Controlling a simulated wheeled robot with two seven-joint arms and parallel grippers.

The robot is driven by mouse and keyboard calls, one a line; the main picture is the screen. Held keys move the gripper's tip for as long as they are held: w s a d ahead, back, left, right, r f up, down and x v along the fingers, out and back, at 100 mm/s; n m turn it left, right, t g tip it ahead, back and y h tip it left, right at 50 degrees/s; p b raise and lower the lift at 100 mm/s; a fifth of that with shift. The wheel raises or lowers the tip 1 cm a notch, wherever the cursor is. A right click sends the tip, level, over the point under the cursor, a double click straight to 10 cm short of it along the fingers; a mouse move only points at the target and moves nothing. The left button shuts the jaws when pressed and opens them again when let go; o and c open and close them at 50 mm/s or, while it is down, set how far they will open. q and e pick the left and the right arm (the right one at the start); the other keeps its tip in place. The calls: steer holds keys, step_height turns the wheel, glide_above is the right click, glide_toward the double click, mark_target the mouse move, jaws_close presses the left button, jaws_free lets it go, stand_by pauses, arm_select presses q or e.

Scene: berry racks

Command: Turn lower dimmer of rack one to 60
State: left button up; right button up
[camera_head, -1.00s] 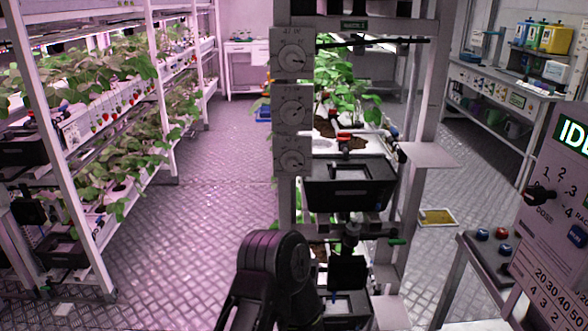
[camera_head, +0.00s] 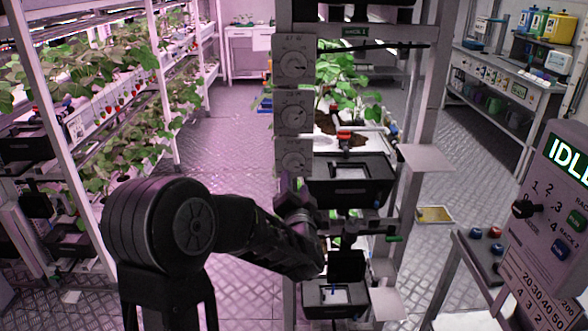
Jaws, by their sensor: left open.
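The near rack carries a sign (camera_head: 355,31) that seems to read RACK 1. Its white front post holds a column of three round dimmers on grey plates: an upper one (camera_head: 299,63), a middle one (camera_head: 295,115) and a lower one (camera_head: 293,160). Their scale numbers are too small to read. My left arm comes in from the bottom left, and its gripper (camera_head: 287,181) points upward just below the lower dimmer, close to the post. The gripper is open; its fingers are dark and partly hard to make out. I cannot tell whether it touches the dimmer. My right gripper is not in view.
Right of the post are black trays (camera_head: 350,190) and plants (camera_head: 345,80). A control panel reading IDLE (camera_head: 545,215) stands at the right. Another planted rack (camera_head: 75,140) stands at the left. The floor (camera_head: 225,130) between the racks is clear.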

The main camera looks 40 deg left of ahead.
mark_target(293, 167)
arm_select(q)
steer(key=shift+p+x, duration=0.8)
steer(key=shift+x, duration=3.1)
steer(key=shift+f, duration=0.1)
jaws_close()
